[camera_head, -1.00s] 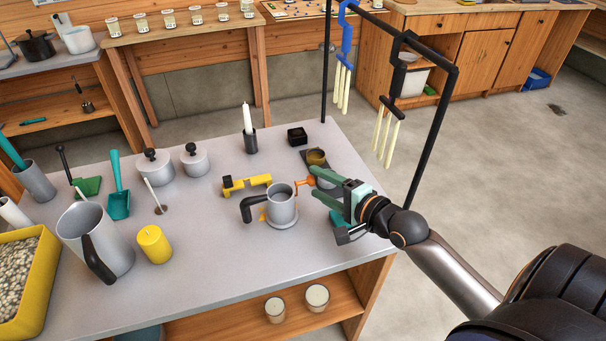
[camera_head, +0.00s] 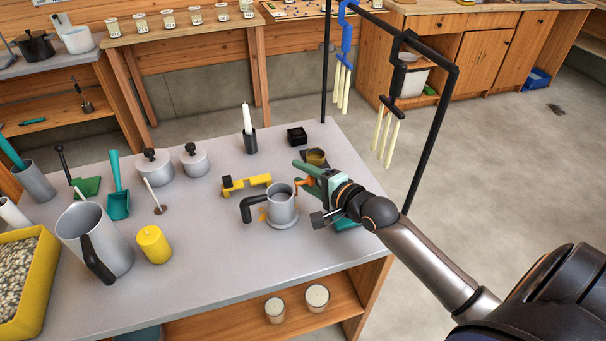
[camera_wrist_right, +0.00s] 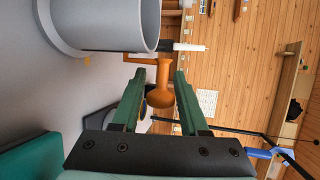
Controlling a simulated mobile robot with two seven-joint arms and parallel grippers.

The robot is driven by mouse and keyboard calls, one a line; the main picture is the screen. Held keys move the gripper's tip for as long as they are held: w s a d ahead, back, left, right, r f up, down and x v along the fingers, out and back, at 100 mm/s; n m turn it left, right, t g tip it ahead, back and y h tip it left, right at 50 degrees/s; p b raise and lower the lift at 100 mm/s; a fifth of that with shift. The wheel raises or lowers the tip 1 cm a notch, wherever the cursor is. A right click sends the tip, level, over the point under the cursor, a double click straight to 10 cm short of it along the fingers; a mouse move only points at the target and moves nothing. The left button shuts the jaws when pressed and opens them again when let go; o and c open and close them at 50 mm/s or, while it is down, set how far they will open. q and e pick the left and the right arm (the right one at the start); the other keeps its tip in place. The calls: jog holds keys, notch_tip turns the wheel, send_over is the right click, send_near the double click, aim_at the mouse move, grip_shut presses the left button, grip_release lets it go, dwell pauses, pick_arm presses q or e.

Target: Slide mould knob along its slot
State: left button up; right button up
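A grey cylindrical mould (camera_head: 282,207) with a black side handle stands on a round base on the grey table (camera_head: 215,260). An orange knob (camera_head: 303,184) sticks out at its right side. In the right wrist view the knob (camera_wrist_right: 160,92) shows in full, close to the grey cylinder (camera_wrist_right: 105,22), with its rounded head toward my gripper. My right gripper (camera_head: 306,176) is at the mould's right. Its green fingers (camera_wrist_right: 158,80) are open on either side of the knob, with gaps showing; contact is not visible. The slot cannot be made out. My left gripper is not in view.
A yellow tool (camera_head: 246,183) lies behind the mould. A round amber dish (camera_head: 316,157) and a black box (camera_head: 297,136) stand further back. A yellow candle (camera_head: 154,244) and a large jug (camera_head: 95,240) are at left. A black rack (camera_head: 428,140) rises at the right.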

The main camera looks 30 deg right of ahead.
grip_shut()
jog(key=shift+f, duration=0.15)
dwell(0.9)
